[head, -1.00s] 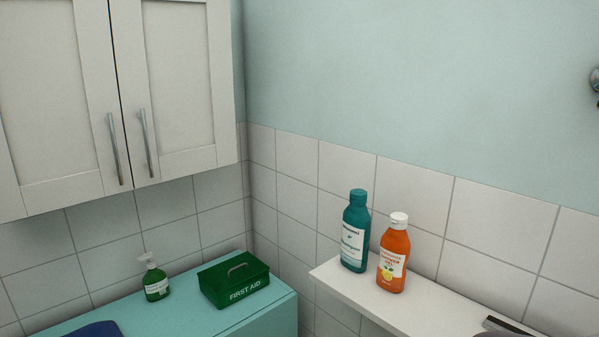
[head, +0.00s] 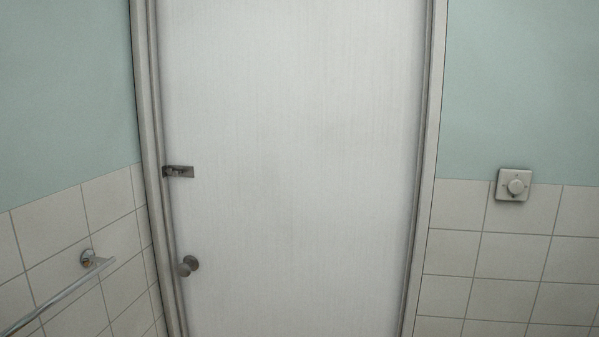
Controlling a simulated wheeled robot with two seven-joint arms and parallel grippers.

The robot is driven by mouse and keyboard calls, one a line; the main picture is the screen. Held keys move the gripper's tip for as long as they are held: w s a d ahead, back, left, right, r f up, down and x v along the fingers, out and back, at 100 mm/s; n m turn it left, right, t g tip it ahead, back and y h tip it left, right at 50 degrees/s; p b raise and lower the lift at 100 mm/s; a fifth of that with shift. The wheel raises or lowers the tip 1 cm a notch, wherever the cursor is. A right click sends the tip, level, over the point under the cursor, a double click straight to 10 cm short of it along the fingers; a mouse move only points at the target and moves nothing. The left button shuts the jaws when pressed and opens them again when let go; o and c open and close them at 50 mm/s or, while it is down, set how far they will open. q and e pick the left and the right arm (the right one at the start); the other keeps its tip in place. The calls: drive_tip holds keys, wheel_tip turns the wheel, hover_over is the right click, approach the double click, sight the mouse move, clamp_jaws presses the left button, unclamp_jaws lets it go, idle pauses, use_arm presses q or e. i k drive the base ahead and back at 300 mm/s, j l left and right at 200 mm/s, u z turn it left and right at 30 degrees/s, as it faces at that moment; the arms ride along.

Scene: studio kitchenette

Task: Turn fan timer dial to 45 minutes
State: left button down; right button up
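A small square plate with a round dial (head: 514,186) is on the wall to the right of the door, at the top edge of the tiles. It looks like the fan timer dial. Its markings are too small to read, so its setting cannot be told. Neither of my grippers shows in the head view.
A white door (head: 295,170) fills the middle and is shut. It has a latch (head: 178,172) and a round knob (head: 187,266) on its left side. A metal rail (head: 62,293) sticks out from the left wall. No obstacle shows in front of the dial.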

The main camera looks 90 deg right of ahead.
sight(515, 186)
drive_tip(key=z, duration=4.05)
